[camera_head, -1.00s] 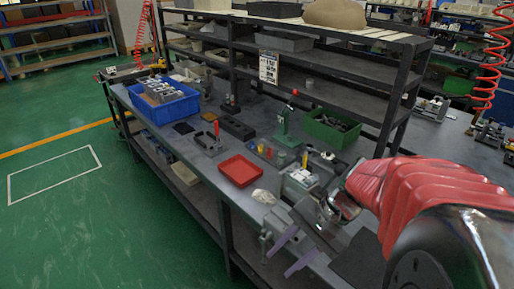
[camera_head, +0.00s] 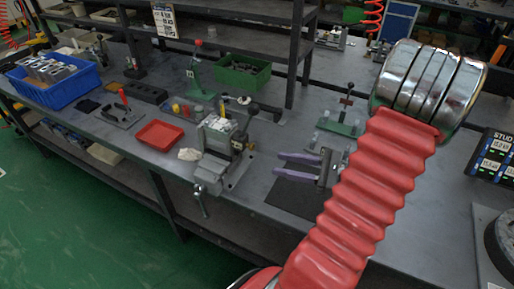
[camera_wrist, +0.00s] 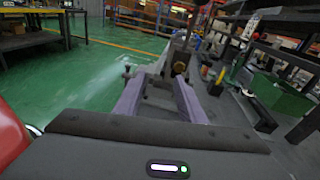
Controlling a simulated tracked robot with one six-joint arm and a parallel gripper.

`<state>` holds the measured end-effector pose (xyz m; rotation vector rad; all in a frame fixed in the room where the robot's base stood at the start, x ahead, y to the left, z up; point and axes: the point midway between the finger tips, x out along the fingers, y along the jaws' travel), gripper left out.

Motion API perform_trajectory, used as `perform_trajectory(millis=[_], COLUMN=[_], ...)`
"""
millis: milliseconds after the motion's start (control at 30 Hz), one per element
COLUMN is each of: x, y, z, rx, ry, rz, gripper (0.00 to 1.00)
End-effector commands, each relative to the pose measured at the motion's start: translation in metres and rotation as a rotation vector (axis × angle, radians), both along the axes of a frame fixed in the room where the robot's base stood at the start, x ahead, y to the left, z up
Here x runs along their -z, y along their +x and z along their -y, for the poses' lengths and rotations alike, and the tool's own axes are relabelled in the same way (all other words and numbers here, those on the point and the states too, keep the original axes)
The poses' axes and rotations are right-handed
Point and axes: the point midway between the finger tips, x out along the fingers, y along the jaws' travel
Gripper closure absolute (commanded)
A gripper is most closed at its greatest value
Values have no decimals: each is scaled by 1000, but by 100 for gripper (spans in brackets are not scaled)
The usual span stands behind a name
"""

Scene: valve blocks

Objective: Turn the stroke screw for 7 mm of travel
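A grey vise-like fixture (camera_head: 215,138) stands at the bench's front edge, with white pieces on top and a T-handled screw (camera_head: 201,205) hanging at its front. I cannot tell whether this is the stroke screw. In the wrist view my gripper (camera_wrist: 158,80) is open and empty.
A red tray (camera_head: 160,135), green toggle stand (camera_head: 196,75), green bin (camera_head: 242,72) and blue crate (camera_head: 55,78) stand left and behind. Another green-based clamp (camera_head: 343,122) stands behind my gripper. A readout panel (camera_head: 493,156) is at the right. Shelf posts rise behind.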

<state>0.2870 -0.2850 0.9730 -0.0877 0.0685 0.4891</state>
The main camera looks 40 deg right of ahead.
Motion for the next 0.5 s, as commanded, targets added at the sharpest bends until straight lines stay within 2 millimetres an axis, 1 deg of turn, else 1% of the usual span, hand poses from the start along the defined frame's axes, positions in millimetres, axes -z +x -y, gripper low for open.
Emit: perform_trajectory(millis=[33, 100, 200, 300, 500], x=[3, 5, 7, 7, 7], y=[-7, -14, -20, -22, -21], z=[13, 25, 35, 38, 37], rx=[49, 98, 138, 150, 148], ry=[34, 68, 93, 100, 99], rz=[14, 33, 48, 54, 53], gripper=[64, 64, 64, 64, 64])
